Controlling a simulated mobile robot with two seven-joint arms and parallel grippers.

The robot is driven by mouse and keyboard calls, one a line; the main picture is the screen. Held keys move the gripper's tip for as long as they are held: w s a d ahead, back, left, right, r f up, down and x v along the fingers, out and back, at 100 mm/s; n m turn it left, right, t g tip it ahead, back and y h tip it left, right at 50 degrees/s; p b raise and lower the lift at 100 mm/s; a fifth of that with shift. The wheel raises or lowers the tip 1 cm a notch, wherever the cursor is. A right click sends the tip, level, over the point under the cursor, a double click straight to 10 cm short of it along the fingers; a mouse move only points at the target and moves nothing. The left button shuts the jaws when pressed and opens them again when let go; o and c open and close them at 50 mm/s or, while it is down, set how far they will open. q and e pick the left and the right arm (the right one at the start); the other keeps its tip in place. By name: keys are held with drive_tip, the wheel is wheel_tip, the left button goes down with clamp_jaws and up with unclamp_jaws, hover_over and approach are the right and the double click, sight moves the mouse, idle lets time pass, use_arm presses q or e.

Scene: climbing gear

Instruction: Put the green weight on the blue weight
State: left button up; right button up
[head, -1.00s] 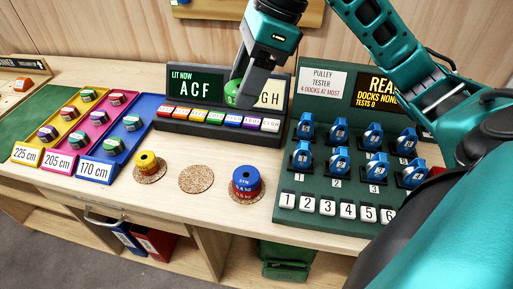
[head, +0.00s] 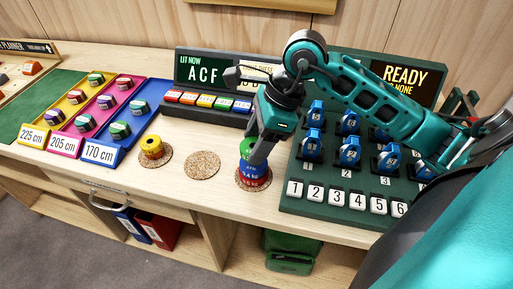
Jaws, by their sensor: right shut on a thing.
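The green weight (head: 246,147) is between the fingers of my right gripper (head: 254,158), which is shut on it. It is directly over the blue weight (head: 253,170), with its lower part close to or touching the blue top; the fingers hide the contact. The blue weight sits on a red weight (head: 254,182), on the right cork pad (head: 240,184). My left gripper is not in view.
A yellow weight (head: 151,146) stands on the left cork pad (head: 164,158). The middle cork pad (head: 203,165) is bare. The green pulley board (head: 323,216) with blue pulleys is close on the right; the lit sign (head: 201,73) and coloured keys are behind.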

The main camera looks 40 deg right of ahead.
drive_tip(key=shift+f, duration=1.2)
drive_tip(key=shift+f, duration=0.2)
drive_tip(key=o, duration=1.3)
drive_tip(key=shift+r, duration=0.15)
drive_tip(key=shift+r, duration=0.2)
drive_tip(key=v, duration=1.1)
drive_tip(key=shift+s+d+r, duration=0.1)
drive_tip(key=shift+d+r, duration=0.05)
drive_tip(key=shift+r, duration=0.15)
